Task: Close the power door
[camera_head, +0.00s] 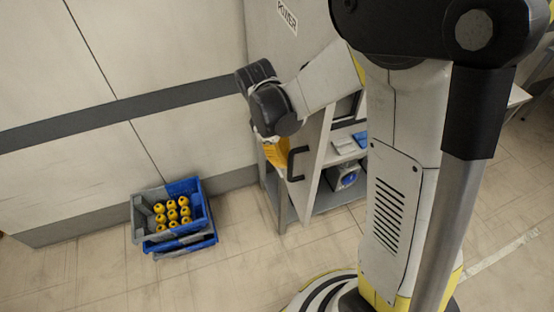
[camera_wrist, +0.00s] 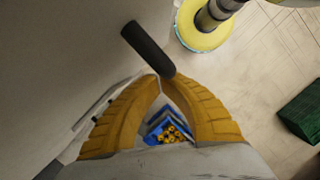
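The power cabinet (camera_head: 268,40) carries a POWER label near the top of the head view. Its door (camera_head: 313,160) stands open, swung outward, and the shelves behind it show. A black bar handle (camera_head: 297,164) is on the door. My gripper (camera_head: 277,153) is just left of the handle, with its yellow fingers pointing down. In the wrist view the two fingertips (camera_wrist: 160,76) come together, with nothing seen between them. The black handle (camera_wrist: 146,46) runs up to the tips there; I cannot tell whether they touch it.
Blue and grey stacked crates (camera_head: 197,190) with several yellow items stand on the floor, left of the cabinet. Shelves (camera_head: 325,203) inside hold small devices. A green crate (camera_wrist: 302,112) lies at the right of the wrist view. Floor around the crates is clear.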

